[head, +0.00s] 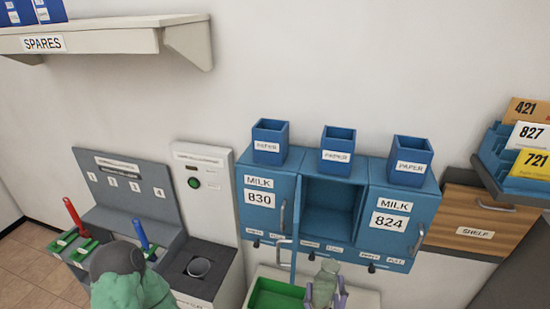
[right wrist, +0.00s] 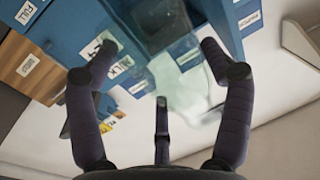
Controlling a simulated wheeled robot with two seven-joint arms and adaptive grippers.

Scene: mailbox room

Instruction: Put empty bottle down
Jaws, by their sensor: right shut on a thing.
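A clear, pale greenish bottle (head: 326,272) is held upright or nearly so by my right gripper (head: 325,295) at the bottom of the head view. My purple-grey fingers are shut around it. It also shows see-through between the fingers (right wrist: 160,62) in the right wrist view, where its outline is hard to make out. It appears in front of and below the open middle compartment (head: 327,203) of the blue mailbox unit (head: 405,185). That compartment looks empty. My left gripper is not in view.
A green tray (head: 262,301) lies left of the bottle on a pale ledge. MILK 830 (head: 262,197) and MILK 824 (head: 391,222) doors are shut. Three blue PAPER boxes (head: 337,140) stand on top. A wooden SHELF drawer (head: 476,232) is at right, a grey machine (head: 190,270) at left.

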